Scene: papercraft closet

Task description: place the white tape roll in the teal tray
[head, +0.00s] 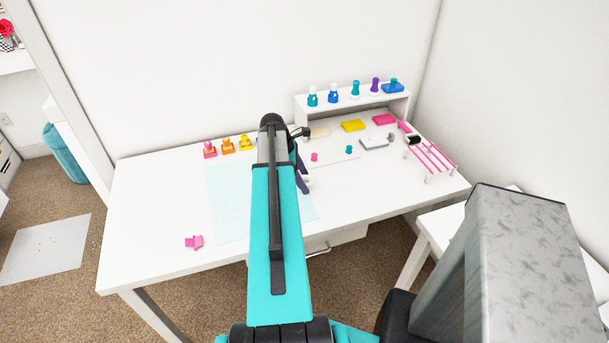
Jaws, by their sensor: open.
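I cannot make out a white tape roll or a teal tray in the head view; my arm covers the middle of the white table (140,236). My gripper (303,178) is above the middle of the table and mostly hidden behind my arm. Only its dark finger parts show to the right of the arm. It is open, and I see nothing held in it.
A pale teal grid mat (228,205) lies under my arm. Pink, orange and yellow stampers (228,146) stand behind it. A white riser shelf (352,104) holds several bottles at the back. A pink-striped rack (432,158) is at right. A teal bin (66,152) is on the floor.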

